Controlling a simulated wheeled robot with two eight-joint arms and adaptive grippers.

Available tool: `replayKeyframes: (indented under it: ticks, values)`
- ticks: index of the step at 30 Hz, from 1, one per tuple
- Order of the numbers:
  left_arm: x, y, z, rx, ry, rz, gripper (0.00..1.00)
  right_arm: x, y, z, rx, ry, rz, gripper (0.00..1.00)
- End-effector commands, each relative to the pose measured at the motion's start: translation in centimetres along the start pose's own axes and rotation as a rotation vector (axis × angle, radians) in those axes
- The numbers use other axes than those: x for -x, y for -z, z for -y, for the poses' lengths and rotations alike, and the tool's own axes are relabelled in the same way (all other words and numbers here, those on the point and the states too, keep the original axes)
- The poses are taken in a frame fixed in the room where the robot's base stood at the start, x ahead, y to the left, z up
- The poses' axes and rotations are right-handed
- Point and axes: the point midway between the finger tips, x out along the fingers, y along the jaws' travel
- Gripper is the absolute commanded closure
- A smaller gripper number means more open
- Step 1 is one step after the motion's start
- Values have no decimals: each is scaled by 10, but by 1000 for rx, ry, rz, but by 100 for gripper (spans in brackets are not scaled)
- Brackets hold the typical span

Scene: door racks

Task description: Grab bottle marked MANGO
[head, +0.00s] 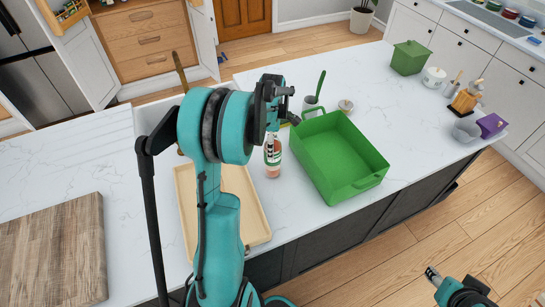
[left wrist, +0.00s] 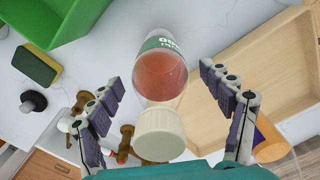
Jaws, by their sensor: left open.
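A bottle (head: 272,158) with pinkish-orange contents and a green-and-white label stands on the white counter, between the wooden tray and the green bin. In the left wrist view the bottle (left wrist: 160,75) shows its cream cap toward me; its label text is upside down and only partly readable. My left gripper (left wrist: 160,82) is open, with one finger on each side of the bottle and visible gaps to both. In the head view my left gripper (head: 284,118) is just above and beside the bottle, partly hidden by its wrist. My right gripper (head: 432,274) is low at the right, over the floor, away from the counter.
The green bin (head: 365,184) is close right of the bottle, and the wooden tray (head: 260,235) close left. A cutting board (head: 55,250) lies at left. An orange cylinder (left wrist: 270,140) is near the right finger in the wrist view.

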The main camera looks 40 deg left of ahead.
Motion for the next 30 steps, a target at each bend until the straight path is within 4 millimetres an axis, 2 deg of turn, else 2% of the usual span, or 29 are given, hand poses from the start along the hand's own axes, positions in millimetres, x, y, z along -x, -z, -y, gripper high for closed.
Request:
replayKeyframes:
  ticks: [3,10,11,18,20,30]
  values:
    - [-11,0,0,-1,0,0,20,-1,-1,0,0,0,0,54]
    - [-13,0,0,-1,0,0,20,-1,-1,0,0,0,0,54]
    - [-13,0,0,-1,0,0,23,-1,-1,0,0,0,0,54]
    - [-13,0,0,-2,0,0,86,-1,-1,0,0,0,0,54]
    - [-13,0,0,-2,0,0,100,-1,-1,0,0,0,0,54]
    - [-9,0,0,-2,0,0,100,-1,0,0,0,0,0,54]
